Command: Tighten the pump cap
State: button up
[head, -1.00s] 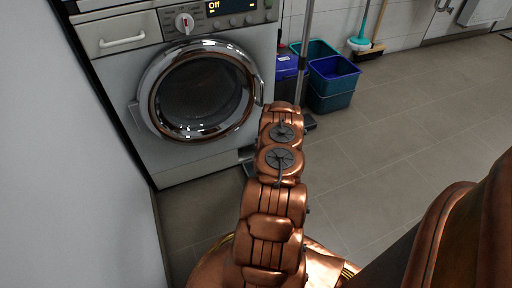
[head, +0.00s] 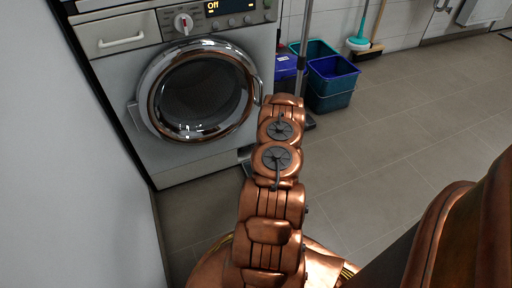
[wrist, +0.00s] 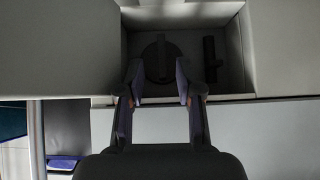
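The pump cap (wrist: 161,60) is a dark round knob with an upright grip ridge. It sits inside a recess at the bottom front of the machine in the wrist view. My gripper (wrist: 158,78) is open, its two fingers reaching up toward the recess, one on each side of the cap in the picture. I see a gap between the fingertips and no clear contact with the cap. In the head view the cap and my gripper are hidden behind my arm.
A dark short tube (wrist: 210,58) stands right of the cap in the recess. The recess walls (wrist: 243,45) are close around the fingers. The machine (head: 205,150) has its round door shut and its display reads Off.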

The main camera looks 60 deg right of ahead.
jog(key=v, duration=0.8)
jog(key=shift+s+r, duration=0.15)
jog(key=shift+r, duration=0.05)
jog(key=shift+a, duration=0.15)
dwell(0.7)
